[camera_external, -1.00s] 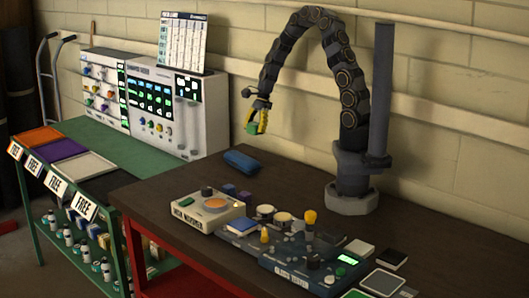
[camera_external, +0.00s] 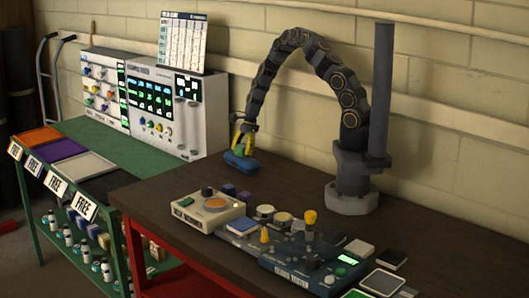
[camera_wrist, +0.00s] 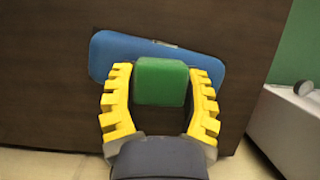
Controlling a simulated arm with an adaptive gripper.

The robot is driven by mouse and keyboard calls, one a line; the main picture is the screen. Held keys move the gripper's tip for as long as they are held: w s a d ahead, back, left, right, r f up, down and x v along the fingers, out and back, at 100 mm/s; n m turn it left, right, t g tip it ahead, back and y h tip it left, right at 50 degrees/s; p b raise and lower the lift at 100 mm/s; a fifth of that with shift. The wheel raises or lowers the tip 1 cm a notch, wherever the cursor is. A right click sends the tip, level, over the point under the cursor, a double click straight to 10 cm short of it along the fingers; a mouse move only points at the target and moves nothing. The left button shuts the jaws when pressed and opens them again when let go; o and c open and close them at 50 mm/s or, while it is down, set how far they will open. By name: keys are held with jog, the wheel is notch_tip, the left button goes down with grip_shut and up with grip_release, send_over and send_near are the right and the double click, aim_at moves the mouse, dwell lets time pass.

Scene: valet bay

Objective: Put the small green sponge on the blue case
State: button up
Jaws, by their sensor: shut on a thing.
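The small green sponge (camera_wrist: 161,82) is between the yellow fingers of my gripper (camera_wrist: 161,95) in the wrist view. My gripper is shut on it. The blue case (camera_wrist: 122,58) lies flat on the dark table under the sponge and sticks out on both sides of it. In the external view my gripper (camera_external: 240,147) is right at the blue case (camera_external: 245,165), near the table's back left edge. The sponge there is a small green patch, partly covered by the fingers. I cannot tell whether the sponge touches the case or is just above it.
A beige box with an orange disc (camera_external: 215,204) and blue control boxes (camera_external: 310,262) stand at the table's front. A grey console (camera_external: 160,110) stands on the green bench to the left. The table's back middle is clear.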

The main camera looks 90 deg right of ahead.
jog(key=shift+f, duration=0.15)
jog(key=o, duration=0.8)
jog(key=shift+o, duration=0.2)
jog(key=v, duration=1.1)
jog(key=a+r+n+g, duration=0.1)
jog(key=a+r+n, duration=0.5)
jog(key=a, duration=0.4)
jog(key=a+r+n+g, duration=0.2)
jog(key=a+r+n, duration=0.4)
jog(key=a, duration=0.3)
jog(key=s+a+r+n+g+h, duration=0.1)
jog(key=s+a+r+n, duration=0.1)
jog(key=s+a+n, duration=0.3)
jog(key=s+a+r+n+g+h, duration=0.1)
jog(key=s+a+n+h, duration=0.1)
jog(key=s+a+n, duration=0.4)
jog(key=s+n, duration=0.4)
jog(key=s, duration=0.3)
jog(key=shift+s+a+r, duration=0.3)
jog(key=shift+s+r, duration=0.1)
